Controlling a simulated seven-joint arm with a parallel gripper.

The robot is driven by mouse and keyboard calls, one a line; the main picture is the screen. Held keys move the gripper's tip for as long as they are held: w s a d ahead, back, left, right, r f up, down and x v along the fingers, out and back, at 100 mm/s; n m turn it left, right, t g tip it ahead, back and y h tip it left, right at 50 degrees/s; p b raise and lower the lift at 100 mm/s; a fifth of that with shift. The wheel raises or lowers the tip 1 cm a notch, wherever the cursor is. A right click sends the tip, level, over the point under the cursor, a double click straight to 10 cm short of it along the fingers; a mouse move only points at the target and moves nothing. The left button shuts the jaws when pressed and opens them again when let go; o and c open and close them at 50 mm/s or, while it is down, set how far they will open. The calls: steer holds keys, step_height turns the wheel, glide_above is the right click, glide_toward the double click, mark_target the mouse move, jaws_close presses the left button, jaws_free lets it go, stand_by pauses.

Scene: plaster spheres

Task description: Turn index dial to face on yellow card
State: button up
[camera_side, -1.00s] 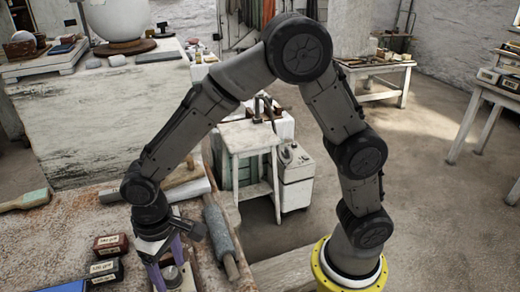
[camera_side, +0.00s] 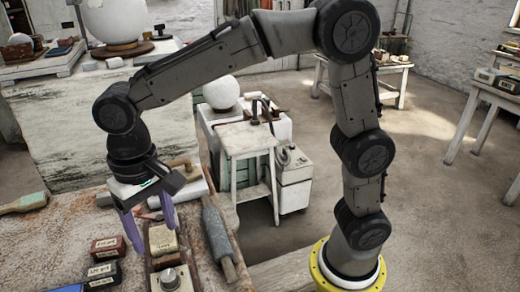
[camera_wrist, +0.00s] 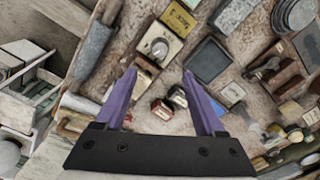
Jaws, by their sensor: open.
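The index dial is a round silver knob (camera_side: 170,280) at the bottom edge of the side view. In the wrist view the dial (camera_wrist: 160,47) sits on a pale plate, ahead of my fingertips. A yellow card (camera_wrist: 178,18) lies just beyond it at the top of the wrist view; I cannot make out its marking or exactly where the dial points. My gripper (camera_side: 152,232) is open and empty, raised above the bench and apart from the dial. Its two purple fingers (camera_wrist: 158,72) are spread in the wrist view.
A red box (camera_side: 110,244) and a black box (camera_side: 103,270) stand left of the dial. A cream block (camera_side: 162,240) lies behind it. A grey roller (camera_side: 218,240) lies along the bench's right edge. A dark square tray (camera_wrist: 208,60) is beside the dial.

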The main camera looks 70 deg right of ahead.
steer(key=d+r+m+t, duration=0.1)
steer(key=d+r, duration=0.3)
steer(key=r, duration=0.1)
steer(key=s+d+r+t, duration=0.2)
steer(key=s+d+t, duration=0.1)
steer(key=s+d, duration=0.8)
steer(key=shift+s+d+r+m+t, duration=0.3)
steer(key=shift+d+t, duration=0.1)
steer(key=shift+d, duration=1.55)
steer(key=s+d+f+n, duration=0.2)
steer(key=s+f+n, duration=0.2)
steer(key=f, duration=0.1)
steer(key=shift+s+t, duration=0.3)
steer(key=shift+t, duration=0.1)
